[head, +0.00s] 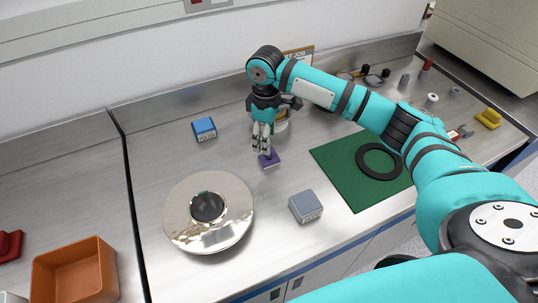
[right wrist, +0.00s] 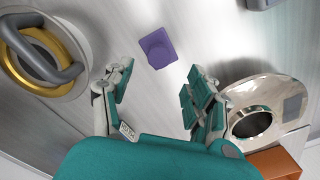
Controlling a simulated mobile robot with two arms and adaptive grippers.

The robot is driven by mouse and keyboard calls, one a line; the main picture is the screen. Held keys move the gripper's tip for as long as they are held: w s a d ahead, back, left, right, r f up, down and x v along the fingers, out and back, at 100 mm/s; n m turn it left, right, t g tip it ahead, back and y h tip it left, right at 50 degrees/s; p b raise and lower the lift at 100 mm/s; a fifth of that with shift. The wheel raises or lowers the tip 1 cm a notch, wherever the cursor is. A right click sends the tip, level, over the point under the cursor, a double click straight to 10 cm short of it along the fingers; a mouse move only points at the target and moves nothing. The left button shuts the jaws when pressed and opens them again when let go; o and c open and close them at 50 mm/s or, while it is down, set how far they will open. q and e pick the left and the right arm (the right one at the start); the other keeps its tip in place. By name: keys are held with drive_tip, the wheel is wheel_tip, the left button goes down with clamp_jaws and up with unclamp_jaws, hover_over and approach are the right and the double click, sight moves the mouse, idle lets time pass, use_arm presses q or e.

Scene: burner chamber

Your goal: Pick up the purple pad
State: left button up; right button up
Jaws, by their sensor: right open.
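The purple pad (head: 269,159) lies on the metal worktop in the head view, just below the fingertips of my right gripper (head: 262,150). The head view does not show clearly whether the fingertips touch the pad. My left gripper is not in view.
A shiny round metal dish (head: 180,222) stands left of the pad. A grey block (head: 306,206) is nearer the front, and a blue block (head: 204,129) is behind left. A green mat (head: 340,176) with a black ring (head: 379,146) lies right. An orange bin (head: 75,272) is far left.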

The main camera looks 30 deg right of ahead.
drive_tip(key=shift+f, duration=0.45)
drive_tip(key=shift+s+d+f+p, duration=0.1)
drive_tip(key=shift+f+p, duration=0.2)
drive_tip(key=shift+f, duration=0.15)
drive_tip(key=f, duration=0.1)
drive_tip(key=f+p, duration=0.1)
drive_tip(key=f, duration=0.1)
drive_tip(key=shift+s+d+f, duration=0.1)
drive_tip(key=shift+d+f, duration=0.15)
drive_tip(key=shift+f, duration=0.5)
clamp_jaws()
